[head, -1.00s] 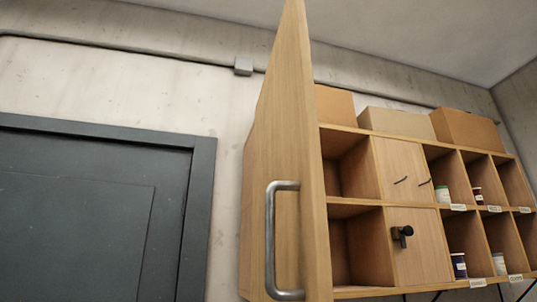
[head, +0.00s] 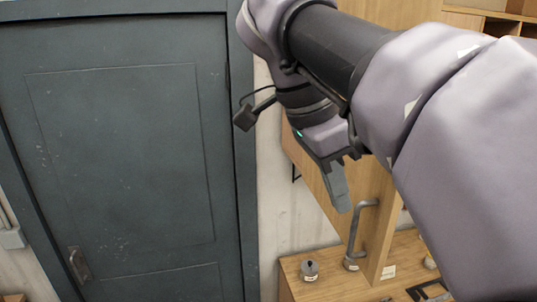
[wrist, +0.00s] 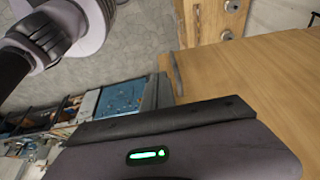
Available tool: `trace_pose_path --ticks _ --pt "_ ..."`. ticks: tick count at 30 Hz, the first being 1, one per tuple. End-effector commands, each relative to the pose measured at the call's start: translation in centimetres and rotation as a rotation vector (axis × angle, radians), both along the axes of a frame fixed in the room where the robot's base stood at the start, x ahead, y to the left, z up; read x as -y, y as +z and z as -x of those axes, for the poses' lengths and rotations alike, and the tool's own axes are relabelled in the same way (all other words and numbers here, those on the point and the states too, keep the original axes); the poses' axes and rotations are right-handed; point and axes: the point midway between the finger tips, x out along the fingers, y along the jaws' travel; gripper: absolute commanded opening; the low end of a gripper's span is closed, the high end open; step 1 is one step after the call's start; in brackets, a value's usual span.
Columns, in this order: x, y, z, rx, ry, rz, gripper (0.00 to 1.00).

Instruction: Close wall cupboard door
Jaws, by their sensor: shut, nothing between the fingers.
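The wall cupboard's wooden door (head: 383,222) stands open in the head view, its narrow edge facing me. Its grey bar handle (head: 358,228) is on the left face. My gripper (head: 338,188) is shut and empty, pointing down on the left-face side of the door, just above and left of the handle in the picture. I cannot tell whether it touches the door. In the wrist view a broad wooden panel (wrist: 250,75) fills the right side, close to my gripper's dark front. My arm hides most of the cupboard and the door's upper part.
A dark grey room door (head: 120,150) with its frame fills the left. Bare wall shows between door frame and cupboard.

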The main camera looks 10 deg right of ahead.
Motion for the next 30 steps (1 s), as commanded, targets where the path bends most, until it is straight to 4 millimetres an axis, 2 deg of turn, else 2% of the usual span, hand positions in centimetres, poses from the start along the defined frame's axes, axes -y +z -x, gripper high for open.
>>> trace_pose_path --ticks 2,17,18,21,24,30 --pt "0.2 0.0 0.0 0.004 -0.022 0.007 0.00" --pt "3.9 -9.9 0.2 0.003 -0.020 0.005 0.00" --pt "4.8 -9.3 0.1 0.005 -0.023 0.006 0.00" --pt "6.3 -9.1 0.2 0.005 -0.023 0.005 0.00" --pt "7.2 -9.1 0.2 0.005 -0.022 0.005 0.00" --pt "7.8 -9.1 0.2 0.006 -0.018 0.005 0.00"
